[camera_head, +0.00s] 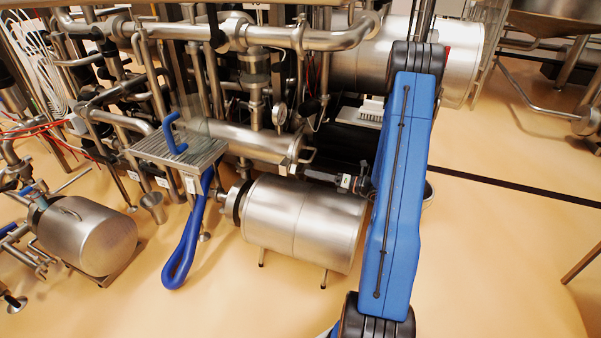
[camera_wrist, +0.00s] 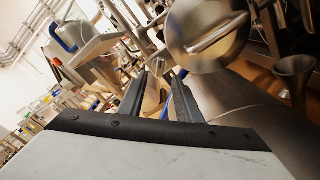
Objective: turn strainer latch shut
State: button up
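A horizontal steel cylinder that looks like the strainer (camera_head: 255,143) lies among the pipes in the head view, with a small bar handle that may be the latch (camera_head: 307,156) at its right end. In the wrist view a round steel end cover (camera_wrist: 190,38) with a bar handle (camera_wrist: 218,33) is up and to the right of my gripper. My gripper (camera_wrist: 156,85) shows two dark fingers apart with nothing held between them, and neither finger appears to touch the handle. I cannot tell whether the latch is shut. In the head view my gripper is not clearly made out.
A large steel drum (camera_head: 305,222) stands on short legs below the strainer. A ribbed metal plate (camera_head: 180,150) with a blue handle and a blue loop (camera_head: 181,255) are to its left. Dense pipework fills the back. The tan floor (camera_head: 490,260) at right is mostly clear.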

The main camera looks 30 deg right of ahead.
aim_at(296, 170)
jog(key=shift+x, duration=2.9)
jog(key=shift+c, duration=0.3)
grip_shut()
